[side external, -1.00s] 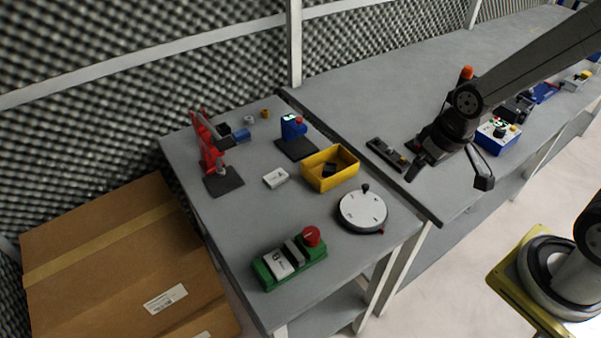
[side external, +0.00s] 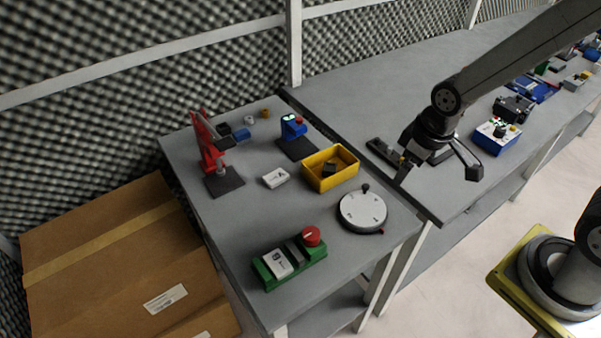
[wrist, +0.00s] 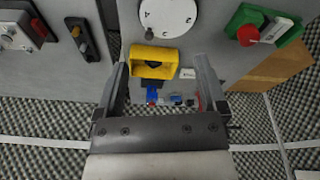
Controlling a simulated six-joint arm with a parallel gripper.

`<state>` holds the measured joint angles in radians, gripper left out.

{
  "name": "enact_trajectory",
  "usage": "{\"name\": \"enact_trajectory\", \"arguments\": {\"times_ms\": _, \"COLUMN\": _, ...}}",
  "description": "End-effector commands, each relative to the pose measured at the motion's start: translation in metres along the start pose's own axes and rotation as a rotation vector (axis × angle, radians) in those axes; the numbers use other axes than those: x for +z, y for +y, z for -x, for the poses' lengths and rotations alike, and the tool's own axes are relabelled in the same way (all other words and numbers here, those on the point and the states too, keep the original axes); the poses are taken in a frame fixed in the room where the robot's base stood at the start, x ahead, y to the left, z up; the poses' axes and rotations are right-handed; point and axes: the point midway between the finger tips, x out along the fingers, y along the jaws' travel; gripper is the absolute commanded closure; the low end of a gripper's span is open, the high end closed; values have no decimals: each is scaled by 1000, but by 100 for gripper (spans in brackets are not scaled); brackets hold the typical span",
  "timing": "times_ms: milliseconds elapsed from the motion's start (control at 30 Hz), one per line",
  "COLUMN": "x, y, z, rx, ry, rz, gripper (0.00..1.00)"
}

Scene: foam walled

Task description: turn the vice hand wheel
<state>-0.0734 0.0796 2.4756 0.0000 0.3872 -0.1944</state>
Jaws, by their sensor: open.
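The vice looks to be the green-based unit (side external: 266,276) at the front of the near table, with a grey jaw and a white labelled block on it. Its red round hand wheel (side external: 311,236) sits at its right end. In the wrist view the green vice (wrist: 290,32) is at the top right, its red wheel (wrist: 248,36) facing me. My gripper (side external: 437,172) is open and empty, above the long bench's near edge, well to the right of the vice and apart from it. In the wrist view its fingers (wrist: 160,72) frame the yellow bin without visible contact.
A white dial (side external: 362,213) with a black knob and a yellow bin (side external: 318,183) lie between my gripper and the vice. A red press (side external: 208,155) and a blue device (side external: 293,132) stand farther back. A dark rail block (side external: 384,154) lies near my gripper.

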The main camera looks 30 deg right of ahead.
Motion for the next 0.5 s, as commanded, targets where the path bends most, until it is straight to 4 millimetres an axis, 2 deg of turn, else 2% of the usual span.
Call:
{"name": "enact_trajectory", "arguments": {"times_ms": 267, "x": -41, "y": -42, "z": -20, "rx": -47, "ry": -52, "rz": 509, "gripper": 9}}
{"name": "enact_trajectory", "arguments": {"times_ms": 500, "x": -70, "y": -89, "z": -40, "rx": -98, "ry": -86, "rz": 972, "gripper": 9}}
